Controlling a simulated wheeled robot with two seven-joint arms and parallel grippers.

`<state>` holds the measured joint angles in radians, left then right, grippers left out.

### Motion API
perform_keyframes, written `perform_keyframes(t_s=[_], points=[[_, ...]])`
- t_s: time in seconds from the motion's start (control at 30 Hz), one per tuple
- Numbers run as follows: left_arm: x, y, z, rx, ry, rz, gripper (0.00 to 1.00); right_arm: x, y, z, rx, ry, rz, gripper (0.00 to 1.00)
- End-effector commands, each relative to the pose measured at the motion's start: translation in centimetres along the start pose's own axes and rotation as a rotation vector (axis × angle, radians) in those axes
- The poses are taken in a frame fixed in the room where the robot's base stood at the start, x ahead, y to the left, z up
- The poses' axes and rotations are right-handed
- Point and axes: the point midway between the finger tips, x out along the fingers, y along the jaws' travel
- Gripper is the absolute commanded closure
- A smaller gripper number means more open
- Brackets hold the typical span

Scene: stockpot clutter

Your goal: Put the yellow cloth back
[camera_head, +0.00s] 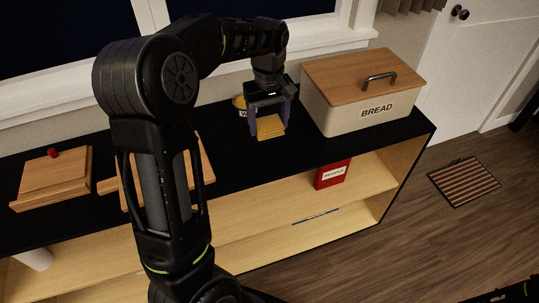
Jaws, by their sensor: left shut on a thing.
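The yellow cloth (271,130) is at the black counter top, left of the bread box. My left gripper (269,119) reaches down from above and is shut on the cloth. The cloth's upper part is hidden between the fingers. I cannot tell whether its lower edge touches the counter. My right gripper does not show.
A cream bread box (345,110) with a wooden lid stands close on the right. A yellow and dark round object (239,102) sits just behind my gripper. Wooden boards (55,178) lie at the left. A red box (332,174) stands on the shelf below.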

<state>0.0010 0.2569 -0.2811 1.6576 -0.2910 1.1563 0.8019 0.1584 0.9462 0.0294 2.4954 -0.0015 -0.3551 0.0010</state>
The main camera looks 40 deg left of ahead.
Motion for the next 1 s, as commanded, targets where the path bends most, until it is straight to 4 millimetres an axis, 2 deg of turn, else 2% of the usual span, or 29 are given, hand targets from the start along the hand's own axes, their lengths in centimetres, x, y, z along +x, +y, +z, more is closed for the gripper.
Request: perform_keyframes(t_s=[0.13,0.4,0.77,1.0], points=[[1.3,-0.1,0.0,0.000,-0.002,-0.002,0.65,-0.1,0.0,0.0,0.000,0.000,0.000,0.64],[5.8,-0.1,0.0,0.000,-0.001,-0.002,0.65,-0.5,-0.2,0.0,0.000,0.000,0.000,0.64],[6.3,0.0,0.0,0.001,0.000,0.000,0.65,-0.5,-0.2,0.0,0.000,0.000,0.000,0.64],[9.2,-0.1,0.0,0.000,-0.002,-0.003,0.65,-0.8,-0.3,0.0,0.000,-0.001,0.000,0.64]])
